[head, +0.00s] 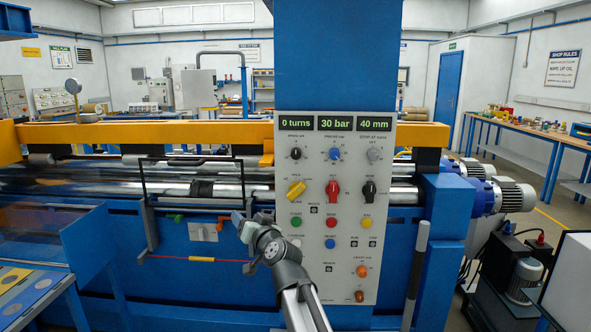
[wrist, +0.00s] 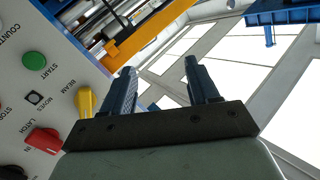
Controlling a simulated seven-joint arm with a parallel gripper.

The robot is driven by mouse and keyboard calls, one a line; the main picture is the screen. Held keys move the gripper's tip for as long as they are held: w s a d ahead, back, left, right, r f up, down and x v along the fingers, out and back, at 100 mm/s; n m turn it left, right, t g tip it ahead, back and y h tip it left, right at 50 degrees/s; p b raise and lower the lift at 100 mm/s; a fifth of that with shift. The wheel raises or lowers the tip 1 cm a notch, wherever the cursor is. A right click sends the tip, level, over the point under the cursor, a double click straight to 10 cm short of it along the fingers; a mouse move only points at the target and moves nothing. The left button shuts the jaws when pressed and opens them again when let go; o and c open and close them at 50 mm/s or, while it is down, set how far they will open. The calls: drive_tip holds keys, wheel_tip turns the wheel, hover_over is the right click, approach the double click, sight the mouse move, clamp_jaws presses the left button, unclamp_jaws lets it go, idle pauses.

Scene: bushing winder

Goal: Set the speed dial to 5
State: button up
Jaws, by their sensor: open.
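The control panel (head: 326,215) stands upright in the middle of the head view. The likely speed dial (head: 296,153) is a small black knob at its upper left, under the "0 turns" display (head: 296,122); its label and setting are too small to read surely. My gripper (head: 240,222) is left of the panel, lower than the dial and apart from it. In the wrist view my gripper (wrist: 162,82) is open, with two blue fingers spread and nothing between them. The dial does not show in the wrist view.
A blue knob (head: 335,154) and grey knob (head: 374,154) sit right of the dial. Below it are a yellow lever (head: 296,190), red knob (head: 333,190), black knob (head: 369,191) and coloured buttons. A black frame (head: 146,195) and orange beam (head: 200,131) lie left.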

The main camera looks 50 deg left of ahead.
drive_tip(key=w+r+m+t+y, duration=0.1)
drive_tip(key=w+r+m+t, duration=0.1)
drive_tip(key=w+r+t, duration=0.2)
drive_tip(key=m+t+h, duration=0.3)
drive_tip(key=m+t, duration=0.1)
drive_tip(key=t, duration=0.5)
approach(296, 156)
drive_tip(key=shift+n, duration=0.4)
drive_tip(key=x, duration=0.9)
drive_tip(key=shift+w+a+r, duration=0.1)
drive_tip(key=shift+c, duration=0.2)
drive_tip(key=c, duration=1)
